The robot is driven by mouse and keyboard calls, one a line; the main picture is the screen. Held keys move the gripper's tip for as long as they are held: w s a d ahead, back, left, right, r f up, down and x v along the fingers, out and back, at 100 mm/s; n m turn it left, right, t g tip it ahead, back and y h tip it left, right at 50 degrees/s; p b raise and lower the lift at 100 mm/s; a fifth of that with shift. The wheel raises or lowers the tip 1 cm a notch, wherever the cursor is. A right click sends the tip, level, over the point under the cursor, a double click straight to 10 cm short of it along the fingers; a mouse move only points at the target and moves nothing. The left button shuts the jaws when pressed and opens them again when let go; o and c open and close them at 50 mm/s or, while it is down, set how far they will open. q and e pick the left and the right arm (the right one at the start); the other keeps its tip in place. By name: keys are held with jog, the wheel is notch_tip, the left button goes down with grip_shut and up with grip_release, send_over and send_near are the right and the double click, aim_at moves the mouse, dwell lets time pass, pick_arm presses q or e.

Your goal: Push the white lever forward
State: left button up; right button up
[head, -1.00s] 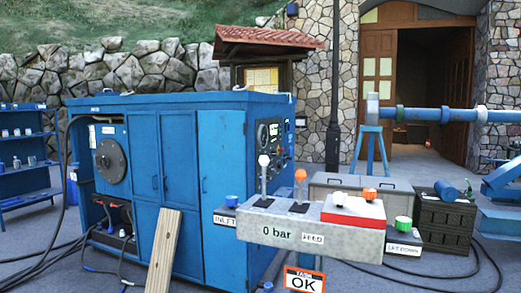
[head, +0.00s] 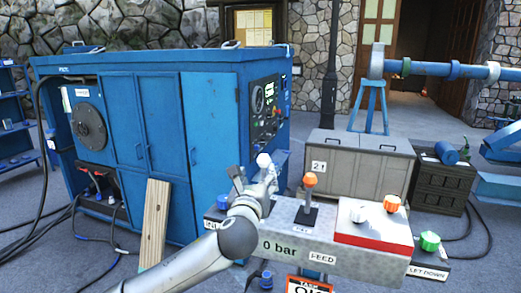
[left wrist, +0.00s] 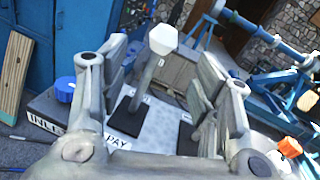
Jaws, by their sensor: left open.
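The white lever (head: 264,160) stands on the grey control box (head: 285,236), with its white knob showing just above my left gripper (head: 254,180). In the left wrist view the lever (left wrist: 155,62) rises between the two spread fingers of my left gripper (left wrist: 163,75). The fingers are open, one on each side of the lever, and I see no clear contact. In the head view the gripper hides the lower part of the lever. My right gripper is not in view.
An orange-topped lever (head: 310,181) stands just right of the white one. A red-and-white box (head: 373,226) with white and orange knobs is at the control box's right end. A blue cabinet (head: 160,150) stands behind left, and a wooden plank (head: 154,222) leans against it.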

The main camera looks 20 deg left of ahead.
aim_at(263, 164)
pick_arm(q)
jog(key=w+p, duration=0.1)
jog(key=w+r, duration=0.1)
jog(key=shift+w+p, duration=0.35)
jog(key=shift+w, duration=0.05)
jog(key=w, duration=0.1)
jog(key=w+p, duration=0.1)
jog(key=w, duration=0.1)
jog(key=w+a, duration=0.1)
jog(key=w, duration=0.1)
jog(key=shift+w+f+p, duration=0.1)
jog(key=shift+f+p, duration=0.2)
jog(key=shift+w+a, duration=0.1)
jog(key=shift+w, duration=0.75)
jog(key=shift+a, duration=0.1)
jog(key=c, duration=1.1)
grip_shut()
jog(key=shift+w, duration=0.1)
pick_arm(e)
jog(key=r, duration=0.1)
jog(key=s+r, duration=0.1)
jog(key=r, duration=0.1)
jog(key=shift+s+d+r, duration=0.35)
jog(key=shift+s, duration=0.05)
